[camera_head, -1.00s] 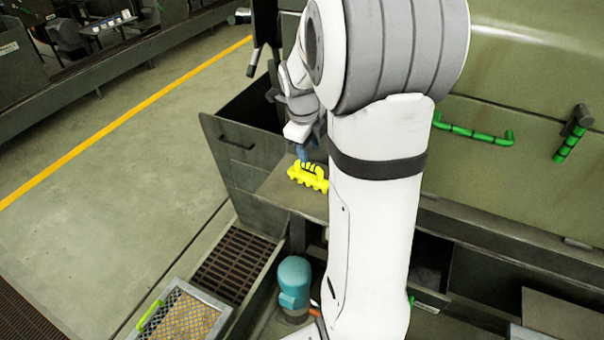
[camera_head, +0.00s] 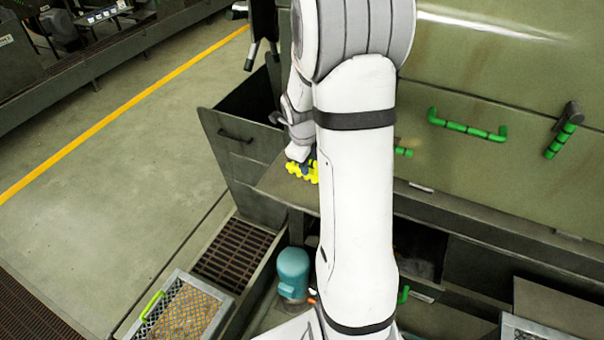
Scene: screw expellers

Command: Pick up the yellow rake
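The yellow rake (camera_head: 301,171) lies on a grey ledge (camera_head: 276,189) of the machine, left of my white arm. Its toothed yellow part shows in the head view; the rest is covered by my wrist and gripper. My gripper (camera_head: 306,167) is down at the rake, over its handle side. The fingers are small and mostly hidden, so I cannot tell whether they are closed on it.
An open grey bin (camera_head: 238,140) with a dark handle stands left of the ledge. A teal motor (camera_head: 293,272) and a mesh-covered tray (camera_head: 186,310) are below. Green handles (camera_head: 466,125) sit on the machine panel at right. The floor at left is clear.

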